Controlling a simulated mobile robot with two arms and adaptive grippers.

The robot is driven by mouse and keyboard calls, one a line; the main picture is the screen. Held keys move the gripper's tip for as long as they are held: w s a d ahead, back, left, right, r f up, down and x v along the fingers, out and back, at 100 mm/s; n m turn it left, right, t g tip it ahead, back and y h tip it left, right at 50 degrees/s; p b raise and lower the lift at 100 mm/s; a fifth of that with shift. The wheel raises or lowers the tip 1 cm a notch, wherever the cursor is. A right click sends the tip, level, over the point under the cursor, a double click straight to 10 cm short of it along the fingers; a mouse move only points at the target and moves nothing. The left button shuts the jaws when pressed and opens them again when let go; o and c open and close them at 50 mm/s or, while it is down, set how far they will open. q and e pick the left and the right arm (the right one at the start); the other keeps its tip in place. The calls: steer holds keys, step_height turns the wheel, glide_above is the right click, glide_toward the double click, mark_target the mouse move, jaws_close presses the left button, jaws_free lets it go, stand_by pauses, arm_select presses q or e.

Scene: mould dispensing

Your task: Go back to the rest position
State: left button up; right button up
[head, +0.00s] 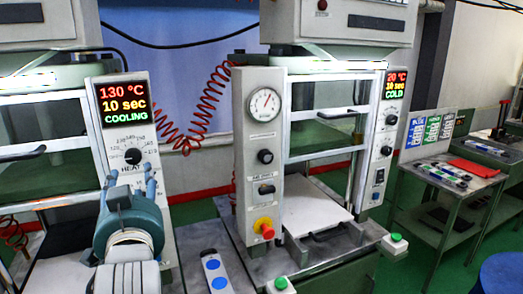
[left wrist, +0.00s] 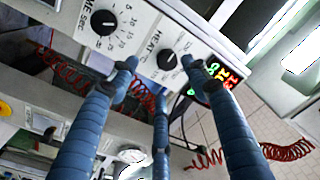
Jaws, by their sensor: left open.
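My left gripper (head: 131,180) is raised in front of the left press's control panel in the head view. Its blue fingers are spread and point up, with nothing between them. In the left wrist view the open fingers (left wrist: 160,75) reach toward a panel with a HEAT knob (left wrist: 167,60) and a second timing knob (left wrist: 104,22). I cannot tell whether a finger touches the panel. My right gripper is not in view.
The left press display (head: 123,104) reads 130 °C, 10 sec, COOLING. The right press display (head: 395,84) reads 20 °C, COLD. A white plate (head: 308,207) lies in the right press. A blue-and-white control strip (head: 214,272) lies at the front. A side table (head: 450,184) stands right.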

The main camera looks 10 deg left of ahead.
arm_select(q)
steer(key=s+d+f+m+g+h, duration=0.1)
steer(key=s+d+f+g+h, duration=0.1)
steer(key=f, duration=0.7)
steer(key=s+d+f+m+g+h, duration=0.1)
steer(key=d+f+h, duration=0.1)
steer(key=f, duration=0.7)
steer(key=s+d+f+m+g+h, duration=0.1)
steer(key=s+d+f+g+h, duration=0.1)
steer(key=f, duration=0.7)
steer(key=s+d+f+g+h, duration=0.2)
steer(key=s+d+f+g, duration=0.15)
steer(key=s+f, duration=0.65)
steer(key=s+d+f+g+h, duration=0.2)
steer(key=s+d+f+g, duration=0.15)
steer(key=s+f, duration=0.65)
step_height(320, 180, down, 24)
steer(key=s+g, duration=0.2)
steer(key=s, duration=0.1)
steer(key=s+a+f+g, duration=0.1)
steer(key=s+a+f, duration=0.2)
steer(key=s+f, duration=1.4)
steer(key=shift+s+f, duration=0.3)
steer(key=shift+s, duration=0.05)
